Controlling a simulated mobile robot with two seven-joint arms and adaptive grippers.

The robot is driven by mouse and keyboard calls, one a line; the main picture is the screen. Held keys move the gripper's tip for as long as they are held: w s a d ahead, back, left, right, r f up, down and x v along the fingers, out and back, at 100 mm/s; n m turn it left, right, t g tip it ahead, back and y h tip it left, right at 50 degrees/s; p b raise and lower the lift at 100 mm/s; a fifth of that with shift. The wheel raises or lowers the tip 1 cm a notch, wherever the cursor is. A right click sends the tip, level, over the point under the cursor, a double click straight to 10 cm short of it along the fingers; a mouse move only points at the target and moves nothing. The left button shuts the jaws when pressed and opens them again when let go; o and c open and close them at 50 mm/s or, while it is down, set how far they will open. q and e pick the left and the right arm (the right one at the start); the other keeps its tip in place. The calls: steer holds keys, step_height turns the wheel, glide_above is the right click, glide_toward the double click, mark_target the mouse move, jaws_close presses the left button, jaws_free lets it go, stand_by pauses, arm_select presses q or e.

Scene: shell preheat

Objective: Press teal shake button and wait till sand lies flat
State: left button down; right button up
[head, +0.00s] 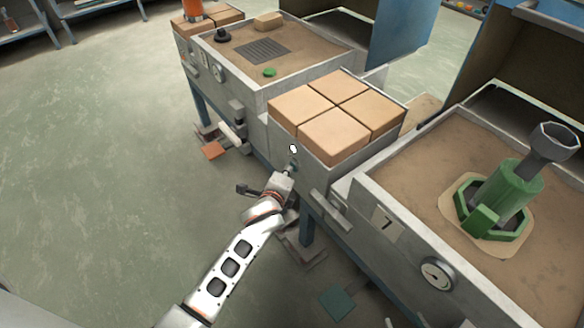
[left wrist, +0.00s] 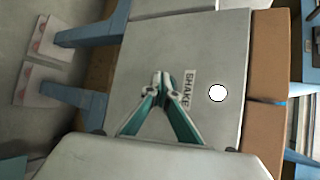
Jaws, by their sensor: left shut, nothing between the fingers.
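My left gripper (head: 289,171) is shut and empty, its tips at the front panel of the grey middle unit. In the left wrist view its fingertips (left wrist: 160,80) are against or just in front of the panel, beside a SHAKE label (left wrist: 188,88). No teal button shows clearly; the fingertips may cover it. A white round spot (left wrist: 216,92) is on the panel beyond the label; it also shows in the head view (head: 292,149). The sand (head: 420,160) in the right box looks mostly level around a green fixture (head: 500,195). My right gripper is not in view.
Tan blocks (head: 335,135) top the middle unit. A left box holds sand (head: 310,45), a dark grate and a green knob (head: 270,72). A gauge (head: 437,273) and a plate marked 7 (head: 387,222) are on the right box. Floor at the left is clear.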

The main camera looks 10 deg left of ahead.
arm_select(q)
steer(key=shift+r, duration=0.1)
arm_select(e)
steer(key=shift+r, duration=0.15)
arm_select(q)
steer(key=shift+s+a+p, duration=0.5)
steer(key=shift+s+p, duration=0.05)
steer(key=shift+s, duration=0.1)
arm_select(e)
steer(key=shift+w+r, duration=0.5)
steer(key=shift+r, duration=0.4)
arm_select(q)
steer(key=s+a+p, duration=0.1)
steer(key=s, duration=0.1)
steer(key=s+a+p, duration=0.1)
steer(key=s+a, duration=0.1)
arm_select(e)
steer(key=shift+t, duration=0.6)
steer(key=r, duration=0.1)
steer(key=w+r, duration=0.1)
steer(key=r, duration=0.1)
steer(key=w+r, duration=0.1)
steer(key=shift+r, duration=0.25)
